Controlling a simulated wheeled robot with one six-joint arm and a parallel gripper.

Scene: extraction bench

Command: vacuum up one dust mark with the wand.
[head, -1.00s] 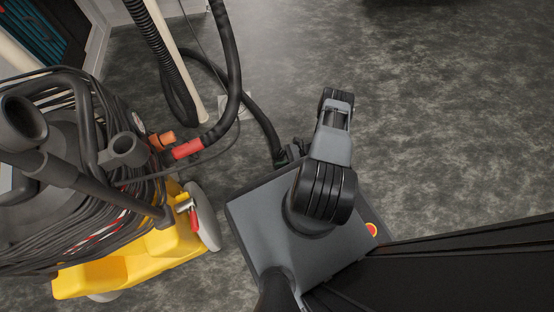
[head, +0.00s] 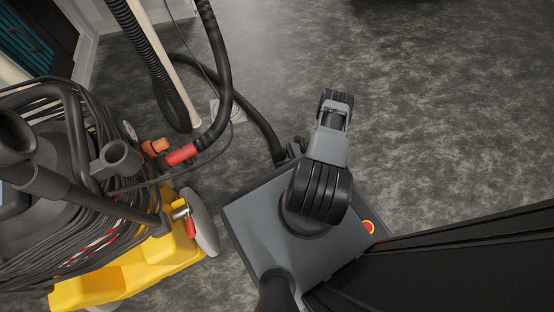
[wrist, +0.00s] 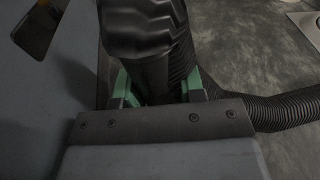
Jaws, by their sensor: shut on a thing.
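In the wrist view, the green-lined fingers of my gripper (wrist: 160,92) are shut on a thick black piece, the wand (wrist: 146,35), which runs up out of the picture. In the head view, my gripper (head: 291,151) is small and partly hidden beside my base, at the end of a black hose. The vacuum (head: 150,262), with a yellow base and dark body, stands at the left. A black ribbed hose (wrist: 290,106) leads off to the right behind the wand. The wand's tip is out of view. I cannot make out a dust mark on the mottled floor.
A red hose cuff (head: 181,154) and a looping black hose (head: 222,75) lie between the vacuum and me. A cream pole (head: 165,65) crosses the upper left. A pale floor plate (head: 214,108) lies beyond the hose. Open grey floor (head: 440,130) spreads to the right.

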